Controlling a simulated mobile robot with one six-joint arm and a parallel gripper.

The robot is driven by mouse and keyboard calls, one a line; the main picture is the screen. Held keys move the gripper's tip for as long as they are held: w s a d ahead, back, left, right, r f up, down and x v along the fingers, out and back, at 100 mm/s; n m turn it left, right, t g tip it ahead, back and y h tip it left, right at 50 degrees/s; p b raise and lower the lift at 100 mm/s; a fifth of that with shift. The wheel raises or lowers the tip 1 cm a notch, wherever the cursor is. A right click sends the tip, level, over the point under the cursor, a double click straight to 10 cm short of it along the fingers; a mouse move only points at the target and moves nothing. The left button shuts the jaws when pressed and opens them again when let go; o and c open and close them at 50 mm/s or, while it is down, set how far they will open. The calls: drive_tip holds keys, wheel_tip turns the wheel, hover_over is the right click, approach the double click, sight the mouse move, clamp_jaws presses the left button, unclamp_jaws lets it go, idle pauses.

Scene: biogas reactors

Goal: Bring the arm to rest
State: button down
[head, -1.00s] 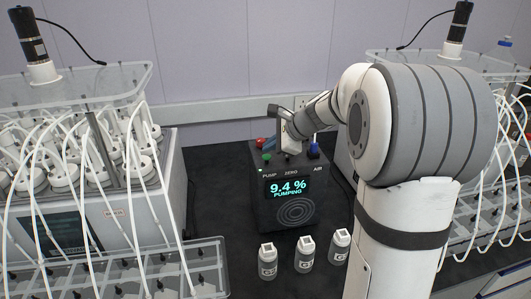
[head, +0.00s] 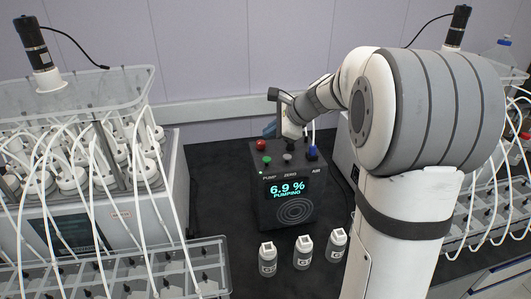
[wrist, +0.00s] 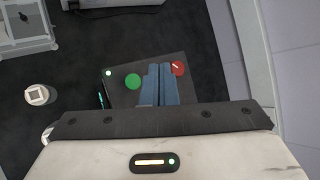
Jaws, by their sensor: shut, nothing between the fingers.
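My gripper (head: 269,131) is up at the back of the black analyser box (head: 287,190), above its top and close to the red button (head: 261,144). In the wrist view its two blue fingers (wrist: 158,84) lie together with nothing between them, over the box top between the green button (wrist: 132,81) and the red button (wrist: 178,68). The arm reaches in from the right. The box's screen (head: 286,188) reads 6.9 % PUMPING. The fingertips look clear of the buttons, though the exact gap is hard to judge.
Three small white-capped bottles (head: 302,253) stand in front of the box. Reactor racks with white tubes stand at left (head: 110,215) and right, behind my arm. A tray of fittings (head: 130,275) lies front left.

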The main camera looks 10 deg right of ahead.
drive_tip(key=s+f+n+g+h+b, duration=0.1)
drive_tip(key=s+f+n+h, duration=0.2)
drive_tip(key=s+n, duration=0.6)
drive_tip(key=s+a+f+n+g+h+b, duration=0.1)
drive_tip(key=s+f+n, duration=0.4)
drive_tip(key=s, duration=1.7)
drive_tip(key=n+g+h+b, duration=0.1)
drive_tip(key=n+h, duration=0.1)
drive_tip(key=n, duration=0.2)
drive_tip(key=shift+s+n, duration=0.25)
drive_tip(key=shift+n, duration=0.15)
